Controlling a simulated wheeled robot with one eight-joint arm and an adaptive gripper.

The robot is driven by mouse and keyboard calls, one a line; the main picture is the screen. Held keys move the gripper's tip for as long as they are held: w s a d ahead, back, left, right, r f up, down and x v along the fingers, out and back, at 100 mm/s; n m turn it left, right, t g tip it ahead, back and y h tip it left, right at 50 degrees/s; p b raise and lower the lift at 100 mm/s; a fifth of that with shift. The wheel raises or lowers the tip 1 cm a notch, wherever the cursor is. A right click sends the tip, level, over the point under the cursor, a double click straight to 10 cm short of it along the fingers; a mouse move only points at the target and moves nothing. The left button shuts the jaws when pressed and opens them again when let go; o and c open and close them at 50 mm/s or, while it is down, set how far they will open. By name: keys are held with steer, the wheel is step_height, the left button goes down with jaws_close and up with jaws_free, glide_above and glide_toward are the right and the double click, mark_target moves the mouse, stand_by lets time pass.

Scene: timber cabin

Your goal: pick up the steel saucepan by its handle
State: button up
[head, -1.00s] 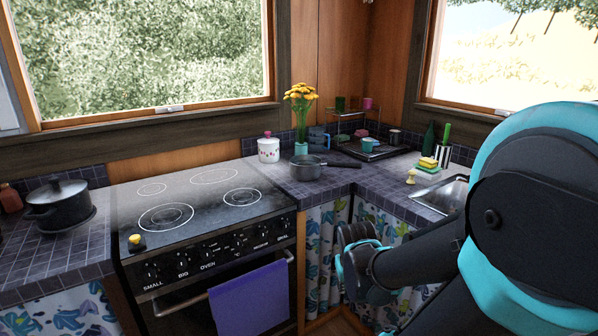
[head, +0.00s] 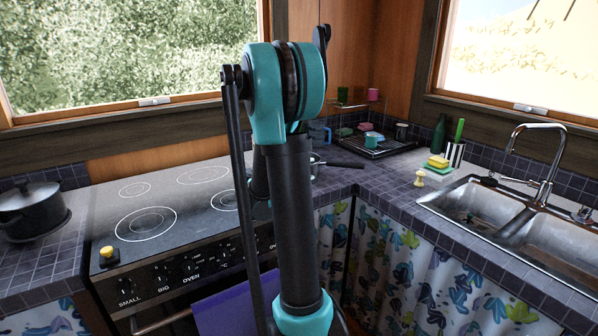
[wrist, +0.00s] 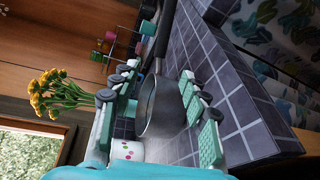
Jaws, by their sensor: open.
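The steel saucepan stands on the tiled counter by the corner. In the head view my arm hides most of it, and its dark handle (head: 345,164) points right. In the wrist view, which is turned on its side, the pan body (wrist: 160,106) shows between my fingers and its handle (wrist: 161,48) extends to the top of the picture. My gripper (wrist: 159,74) is open and empty, with one finger to each side of the pan in the picture. I cannot tell how far the fingertips are from the pan. In the head view my arm hides the gripper.
A white spotted pot (wrist: 127,150) and yellow flowers (wrist: 58,92) stand near the pan. A dish rack (head: 376,148) is behind it, and the sink (head: 480,207) is to the right. The stove (head: 150,205) is left, with a black pot (head: 30,208) beyond.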

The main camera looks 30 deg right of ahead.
mark_target(331, 164)
steer(key=x, duration=1.5)
steer(key=shift+s+d+f, duration=0.1)
steer(key=shift+d+f, duration=0.1)
steer(key=shift+d, duration=0.2)
steer(key=shift+c, duration=0.3)
jaws_close()
